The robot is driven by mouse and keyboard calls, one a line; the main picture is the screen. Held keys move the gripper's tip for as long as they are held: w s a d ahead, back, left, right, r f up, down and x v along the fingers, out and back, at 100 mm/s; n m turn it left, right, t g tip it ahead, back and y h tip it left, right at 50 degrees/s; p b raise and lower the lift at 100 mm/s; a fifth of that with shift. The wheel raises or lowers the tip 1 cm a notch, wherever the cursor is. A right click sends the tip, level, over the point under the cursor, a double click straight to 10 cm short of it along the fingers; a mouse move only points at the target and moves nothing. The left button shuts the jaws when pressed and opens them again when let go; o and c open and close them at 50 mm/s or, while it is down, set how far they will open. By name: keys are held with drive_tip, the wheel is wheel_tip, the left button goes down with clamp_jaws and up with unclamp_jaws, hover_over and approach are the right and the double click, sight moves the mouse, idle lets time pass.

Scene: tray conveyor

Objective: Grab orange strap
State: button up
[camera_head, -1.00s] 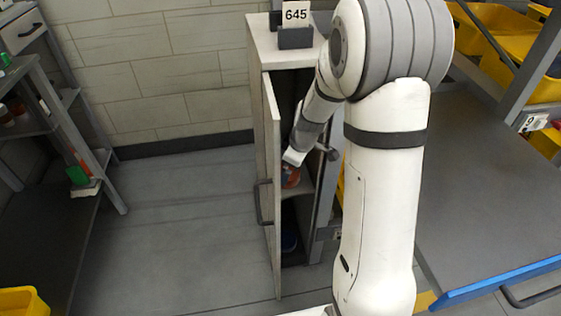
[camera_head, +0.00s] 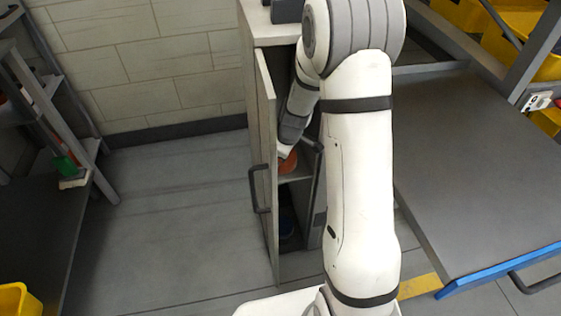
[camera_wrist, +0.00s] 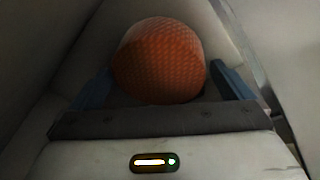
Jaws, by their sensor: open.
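The orange strap (camera_wrist: 160,62) is a rolled, woven-textured coil. In the wrist view it sits between the two blue-grey fingers of my gripper (camera_wrist: 163,90), which are open with a finger on each side. I cannot tell whether the fingers touch it. In the head view the orange strap (camera_head: 288,163) shows partly on a shelf inside the narrow cabinet (camera_head: 262,30). My wrist reaches into the cabinet and hides much of the strap and the fingers.
The cabinet door (camera_head: 266,165) stands open to the left of my arm, close to it. A dark blue item (camera_head: 287,222) lies on the lower shelf. A grey table (camera_head: 480,170) is at right, a grey rack (camera_head: 50,110) at left. The floor between is clear.

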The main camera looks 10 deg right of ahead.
drive_tip(key=shift+c, duration=0.6)
drive_tip(key=c, duration=0.8)
drive_tip(key=shift+c, duration=0.2)
drive_tip(key=shift+r, duration=0.2)
